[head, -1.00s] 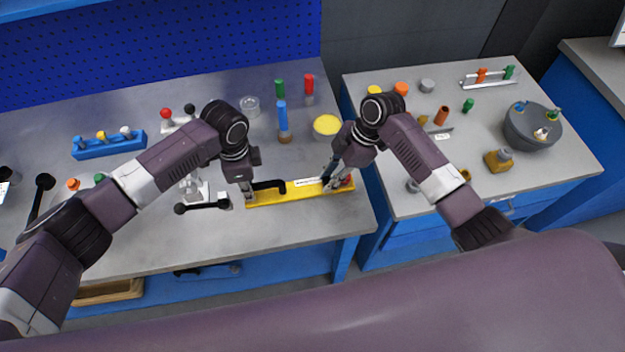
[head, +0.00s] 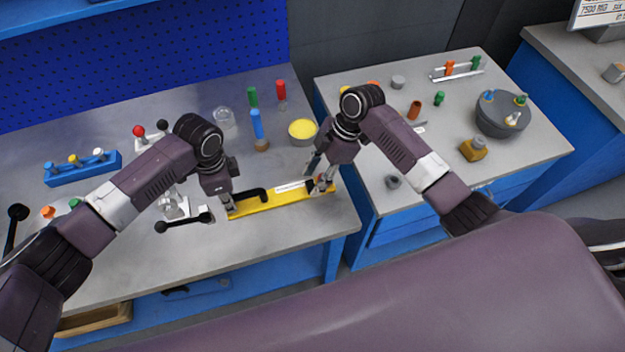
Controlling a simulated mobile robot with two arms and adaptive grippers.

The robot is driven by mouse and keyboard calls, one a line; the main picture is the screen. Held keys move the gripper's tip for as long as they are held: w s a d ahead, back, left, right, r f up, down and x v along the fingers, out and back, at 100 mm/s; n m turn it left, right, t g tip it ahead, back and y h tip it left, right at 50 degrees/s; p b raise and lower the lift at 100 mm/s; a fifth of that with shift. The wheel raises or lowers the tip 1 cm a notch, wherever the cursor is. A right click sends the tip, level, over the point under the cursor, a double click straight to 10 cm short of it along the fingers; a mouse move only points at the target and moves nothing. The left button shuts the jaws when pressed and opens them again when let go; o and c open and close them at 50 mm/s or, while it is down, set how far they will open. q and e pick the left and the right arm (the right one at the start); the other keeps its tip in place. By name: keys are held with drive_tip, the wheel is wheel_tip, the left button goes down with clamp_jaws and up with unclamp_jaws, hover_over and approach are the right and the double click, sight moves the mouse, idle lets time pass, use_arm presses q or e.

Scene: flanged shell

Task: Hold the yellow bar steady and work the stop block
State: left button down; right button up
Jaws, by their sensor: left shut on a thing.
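The yellow bar (head: 272,204) lies along the front right of the grey bench, with a black handle (head: 252,192) near its left end and a white label on it. My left gripper (head: 229,206) is shut on the left end of the yellow bar. My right gripper (head: 321,186) is at the right end of the bar, fingers pointing down around a small dark and red part. That part is mostly hidden, so I cannot tell whether it is the stop block or whether the fingers grip it.
A clamp with a black lever (head: 184,222) stands left of the bar. Behind are a yellow-topped round container (head: 302,131) and blue, green and red pegs.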

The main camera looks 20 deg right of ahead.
use_arm(q)
drive_tip(key=shift+s+a, duration=0.1)
use_arm(e)
drive_tip(key=v, duration=1)
drive_tip(key=shift+d+r, duration=0.15)
drive_tip(key=shift+d, duration=0.05)
use_arm(q)
drive_tip(key=c, duration=1.8)
unclamp_jaws()
use_arm(e)
drive_tip(key=shift+a, duration=0.1)
use_arm(q)
drive_tip(key=shift+r, duration=0.1)
